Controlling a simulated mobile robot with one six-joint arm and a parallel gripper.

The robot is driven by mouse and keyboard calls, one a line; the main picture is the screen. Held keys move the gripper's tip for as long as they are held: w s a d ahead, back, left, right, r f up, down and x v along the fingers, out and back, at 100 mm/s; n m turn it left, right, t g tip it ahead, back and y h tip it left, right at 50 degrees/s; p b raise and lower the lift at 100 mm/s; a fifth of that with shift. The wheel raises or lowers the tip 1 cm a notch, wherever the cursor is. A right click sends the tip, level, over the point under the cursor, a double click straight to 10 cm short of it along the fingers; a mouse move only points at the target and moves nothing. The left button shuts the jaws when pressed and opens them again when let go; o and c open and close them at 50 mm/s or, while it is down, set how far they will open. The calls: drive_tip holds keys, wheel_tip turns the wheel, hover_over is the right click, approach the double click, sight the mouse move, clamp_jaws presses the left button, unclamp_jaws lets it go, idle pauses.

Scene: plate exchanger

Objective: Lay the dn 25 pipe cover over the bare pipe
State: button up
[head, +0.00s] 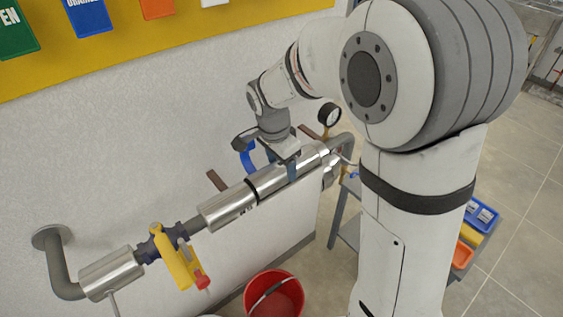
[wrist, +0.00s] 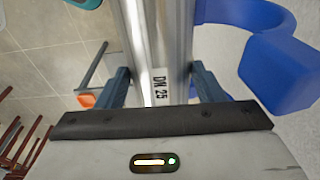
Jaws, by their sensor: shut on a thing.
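The DN 25 pipe cover, a shiny silver half-shell (head: 271,178), lies along the line of the pipe by the wall. My gripper (head: 291,168) is shut on it from above. In the wrist view its blue fingers stand on both sides of the cover (wrist: 159,40), whose "DN 25" label shows between them (wrist: 160,88). A short dark stretch of pipe (head: 190,229) shows left of the silver cladding (head: 227,207). The pipe under the held cover is hidden, so I cannot tell whether the cover is fully seated on it.
A valve with a yellow handle (head: 172,258) and a red tag sits left on the line. A gauge (head: 330,115) stands behind my gripper. A blue curved part (wrist: 265,60) is close beside the fingers. A red bucket (head: 275,296) is below; bins (head: 482,214) are at right.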

drive_tip(key=shift+f, duration=0.2)
drive_tip(key=o, duration=1)
drive_tip(key=shift+r, duration=0.1)
drive_tip(key=r, duration=0.5)
drive_tip(key=a+r, duration=0.1)
drive_tip(key=r, duration=0.1)
drive_tip(key=shift+s+r, duration=0.3)
drive_tip(key=s+d+f+n, duration=0.1)
drive_tip(key=s+d+n, duration=0.4)
drive_tip(key=s, duration=0.4)
drive_tip(key=s+d+n+t+y, duration=0.1)
drive_tip(key=s+d+n, duration=0.5)
drive_tip(key=s, duration=0.3)
drive_tip(key=shift+d+f+t, duration=0.3)
drive_tip(key=shift+f, duration=0.1)
